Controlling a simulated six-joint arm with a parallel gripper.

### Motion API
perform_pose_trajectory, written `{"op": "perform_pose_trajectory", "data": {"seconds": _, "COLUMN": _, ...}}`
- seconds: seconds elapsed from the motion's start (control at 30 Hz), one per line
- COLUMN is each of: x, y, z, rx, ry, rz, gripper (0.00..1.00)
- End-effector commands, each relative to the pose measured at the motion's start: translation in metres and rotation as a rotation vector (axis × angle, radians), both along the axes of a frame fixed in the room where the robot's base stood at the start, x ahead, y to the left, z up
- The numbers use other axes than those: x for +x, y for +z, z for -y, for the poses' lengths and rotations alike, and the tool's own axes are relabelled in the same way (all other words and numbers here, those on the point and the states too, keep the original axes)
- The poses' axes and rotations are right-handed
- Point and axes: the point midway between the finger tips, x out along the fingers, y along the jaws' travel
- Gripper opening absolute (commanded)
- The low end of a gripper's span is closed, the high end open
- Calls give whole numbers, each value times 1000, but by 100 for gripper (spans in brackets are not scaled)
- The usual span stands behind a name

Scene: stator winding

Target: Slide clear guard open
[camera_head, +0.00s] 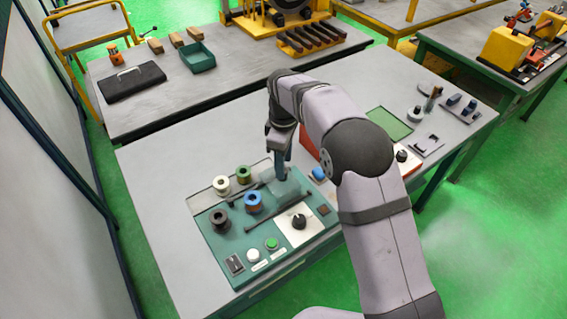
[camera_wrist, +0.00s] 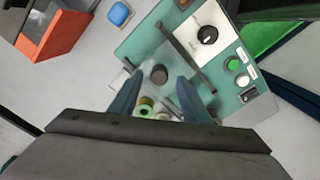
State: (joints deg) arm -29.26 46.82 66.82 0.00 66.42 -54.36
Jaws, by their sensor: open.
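The clear guard (camera_head: 289,188) looks like a small see-through block between two dark rails on the teal panel (camera_head: 222,268). Its edges are faint, so I cannot tell exactly how far it reaches. My gripper (camera_head: 280,172) points down over it, with the fingertips at or just above its top. In the wrist view my gripper (camera_wrist: 158,82) is open, its two dark blue fingers apart. A dark round knob or post (camera_wrist: 159,74) shows between the fingertips. I cannot tell whether the fingers touch it.
Blue (camera_head: 253,202), black (camera_head: 219,221), green and white spools stand left of the guard. A dial (camera_head: 299,222) and green button (camera_head: 271,244) sit at the panel's front. A red bin (camera_wrist: 52,32) and blue object (camera_wrist: 120,14) lie beside the panel.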

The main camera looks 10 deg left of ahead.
Motion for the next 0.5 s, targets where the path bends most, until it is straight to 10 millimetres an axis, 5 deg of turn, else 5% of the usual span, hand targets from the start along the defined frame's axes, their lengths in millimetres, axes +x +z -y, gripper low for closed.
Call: {"op": "perform_pose_trajectory", "data": {"seconds": 0.5, "x": 0, "y": -22, "z": 0, "rx": 1, "ry": -1, "rz": 1, "gripper": 43}}
